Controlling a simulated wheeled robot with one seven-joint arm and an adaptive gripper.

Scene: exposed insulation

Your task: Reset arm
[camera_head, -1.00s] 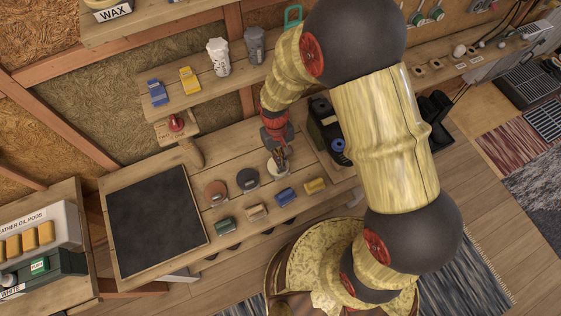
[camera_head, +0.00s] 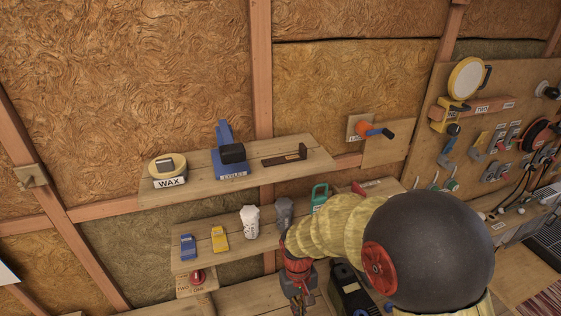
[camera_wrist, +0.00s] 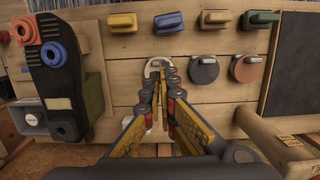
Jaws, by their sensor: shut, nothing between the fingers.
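My gripper (camera_head: 300,302) shows only partly at the bottom of the head view, below the red wrist section of my pale wooden arm. In the wrist view, my gripper's two fingers (camera_wrist: 160,82) point at the workbench (camera_wrist: 120,65) and are shut with nothing held. A pale ring-shaped piece (camera_wrist: 156,64) lies just beyond the fingertips. I cannot tell whether they touch it. My arm's large dark joint fills the lower right of the head view.
A black holder (camera_wrist: 70,85) with orange and blue rings stands left of the fingers. Round discs (camera_wrist: 204,69) and coloured blocks (camera_wrist: 168,22) sit nearby. Shelves hold a wax tin (camera_head: 168,168), a blue eyelet tool (camera_head: 230,155) and cups (camera_head: 250,220). A tool board (camera_head: 480,150) hangs at right.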

